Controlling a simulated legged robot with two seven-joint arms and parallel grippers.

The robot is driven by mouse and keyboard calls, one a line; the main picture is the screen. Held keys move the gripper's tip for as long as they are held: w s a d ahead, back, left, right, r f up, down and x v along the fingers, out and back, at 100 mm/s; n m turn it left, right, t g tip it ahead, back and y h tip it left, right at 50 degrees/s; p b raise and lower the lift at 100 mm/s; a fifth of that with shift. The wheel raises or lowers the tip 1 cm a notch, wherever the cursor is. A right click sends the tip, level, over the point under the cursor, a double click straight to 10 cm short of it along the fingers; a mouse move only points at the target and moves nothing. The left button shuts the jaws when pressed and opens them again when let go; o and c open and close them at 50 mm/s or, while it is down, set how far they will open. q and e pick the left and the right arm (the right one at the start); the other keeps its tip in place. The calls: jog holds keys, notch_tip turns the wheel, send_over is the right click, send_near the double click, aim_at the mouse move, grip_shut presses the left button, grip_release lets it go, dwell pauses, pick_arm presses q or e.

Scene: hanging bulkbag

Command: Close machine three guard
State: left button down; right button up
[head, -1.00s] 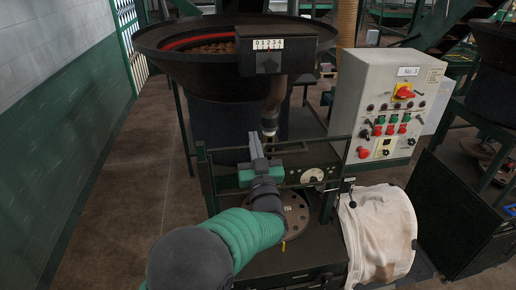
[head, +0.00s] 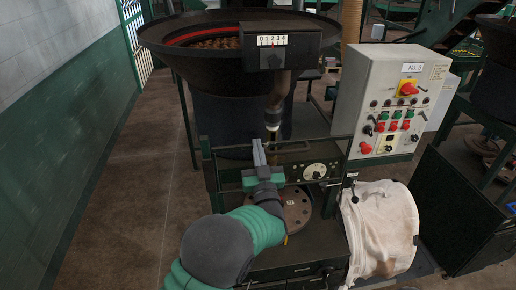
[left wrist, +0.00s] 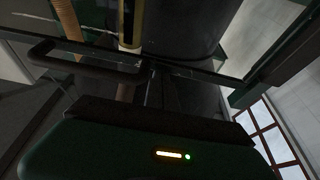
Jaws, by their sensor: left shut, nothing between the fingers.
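Machine three carries a "No. 3" label on its grey control box (head: 385,95). A dark guard frame (head: 328,141) with thin rails stands around the machine top, above a round bolted plate (head: 297,210). Whether the guard is fully open cannot be told. My left gripper (head: 258,146) is shut and empty, pointing away from me at the frame's middle, close to its upper rail. In the left wrist view, a dark looped handle (left wrist: 85,62) and a long dark rail (left wrist: 205,68) lie just beyond the gripper; contact cannot be told. My right gripper is out of view.
A large dark hopper bowl (head: 180,48) with a dial box (head: 285,48) overhangs the back. A white bag (head: 385,230) hangs at the right of the machine. Floor (head: 135,210) is clear on the left, beside a green and grey wall (head: 60,120).

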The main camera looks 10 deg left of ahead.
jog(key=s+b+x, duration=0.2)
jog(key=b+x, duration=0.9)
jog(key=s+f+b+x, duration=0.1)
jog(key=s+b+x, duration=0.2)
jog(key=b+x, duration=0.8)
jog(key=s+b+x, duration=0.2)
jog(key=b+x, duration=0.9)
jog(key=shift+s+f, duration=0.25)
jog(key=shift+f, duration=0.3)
